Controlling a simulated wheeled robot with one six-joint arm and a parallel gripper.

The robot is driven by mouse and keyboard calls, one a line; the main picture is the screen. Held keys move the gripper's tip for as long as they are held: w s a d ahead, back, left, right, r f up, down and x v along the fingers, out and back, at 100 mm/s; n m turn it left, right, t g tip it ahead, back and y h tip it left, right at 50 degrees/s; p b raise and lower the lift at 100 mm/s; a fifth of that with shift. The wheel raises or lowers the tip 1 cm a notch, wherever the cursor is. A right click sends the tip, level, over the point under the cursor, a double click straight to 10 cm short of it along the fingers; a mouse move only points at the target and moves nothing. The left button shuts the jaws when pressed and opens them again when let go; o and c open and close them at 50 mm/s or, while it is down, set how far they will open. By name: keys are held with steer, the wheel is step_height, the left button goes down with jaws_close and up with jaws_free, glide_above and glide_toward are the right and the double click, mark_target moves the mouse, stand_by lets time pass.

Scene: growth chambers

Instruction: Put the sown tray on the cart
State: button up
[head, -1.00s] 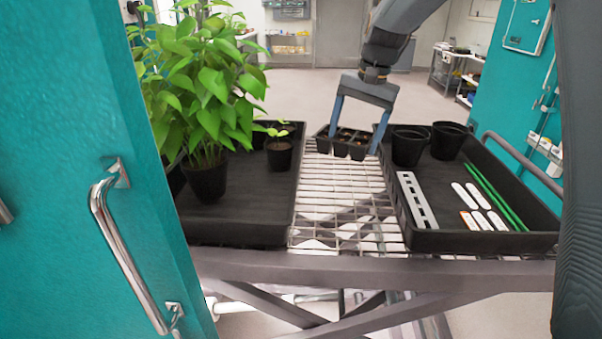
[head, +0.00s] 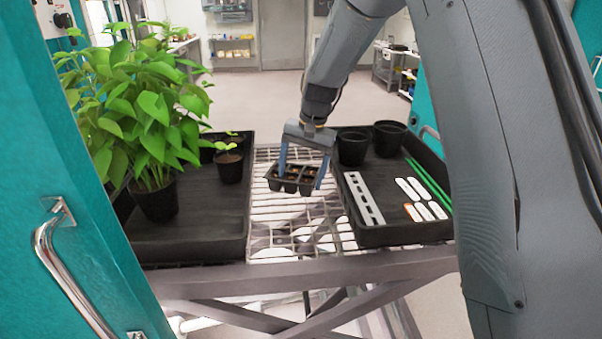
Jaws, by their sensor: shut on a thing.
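The sown tray (head: 291,186) is a small black cell tray with brown soil in its cells. My gripper (head: 301,181) is shut on it, with one blue-grey finger at each end. The tray is roughly level over the bare wire top of the cart (head: 272,222), in the gap between two larger black trays. I cannot tell for certain whether it touches the wires or hangs just above them. My arm comes in from the upper right.
The left black tray (head: 215,225) holds leafy potted plants (head: 140,115) and a seedling pot (head: 229,166). The right black tray (head: 408,234) holds empty pots (head: 352,147), a slotted grey strip (head: 364,197), white labels and green stakes. A teal door with a handle (head: 68,270) stands at the left.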

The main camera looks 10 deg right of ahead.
steer(key=o, duration=1.3)
steer(key=shift+c, duration=0.2)
step_height(320, 180, up, 12)
steer(key=d+b, duration=0.2)
steer(key=b, duration=0.1)
steer(key=shift+s+b, duration=0.3)
steer(key=shift+s, duration=0.1)
